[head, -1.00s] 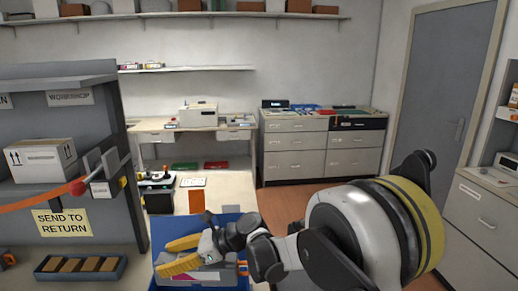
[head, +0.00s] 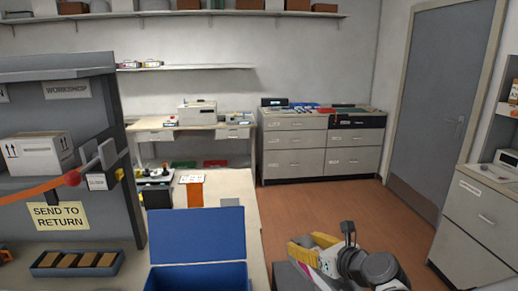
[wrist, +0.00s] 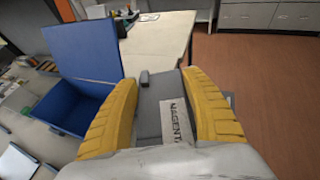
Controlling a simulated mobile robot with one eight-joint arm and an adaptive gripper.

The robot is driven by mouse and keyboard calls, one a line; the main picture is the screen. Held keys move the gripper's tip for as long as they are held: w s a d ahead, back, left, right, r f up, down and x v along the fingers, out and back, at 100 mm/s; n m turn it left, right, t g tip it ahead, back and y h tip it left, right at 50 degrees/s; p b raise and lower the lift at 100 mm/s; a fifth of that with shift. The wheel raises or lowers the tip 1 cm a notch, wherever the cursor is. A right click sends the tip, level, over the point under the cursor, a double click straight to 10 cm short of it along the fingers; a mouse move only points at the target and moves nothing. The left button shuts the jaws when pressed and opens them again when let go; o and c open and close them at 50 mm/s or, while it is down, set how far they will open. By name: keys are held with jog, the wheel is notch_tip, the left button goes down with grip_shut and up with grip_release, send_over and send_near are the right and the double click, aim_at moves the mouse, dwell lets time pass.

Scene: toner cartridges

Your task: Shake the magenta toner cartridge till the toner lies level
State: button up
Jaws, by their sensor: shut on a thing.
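The magenta toner cartridge is a dark grey block with a white label reading "MAGENT…" in the wrist view (wrist: 149,108). In the head view its grey end (head: 292,277) shows low in the picture, with a small patch of magenta. My gripper (head: 312,247) has its yellow fingers closed on the cartridge's two sides, as the wrist view also shows (wrist: 160,82). The cartridge is held up in the air, to the right of the blue box. The toner inside cannot be seen.
The blue box (head: 199,273) stands with its lid raised at the end of the pale table (head: 232,188). A grey shelf unit and a tray of brown blocks (head: 76,264) are at the left. Open floor (head: 330,203) lies at the right, before the drawers.

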jog(key=s+d+m+t+h, duration=0.1)
jog(key=s+d+m+h, duration=0.15)
jog(key=d, duration=0.35)
notch_tip(320, 180, up, 10)
jog(key=p, duration=0.8)
jog(key=shift+d, duration=0.25)
jog(key=shift+s, duration=0.1)
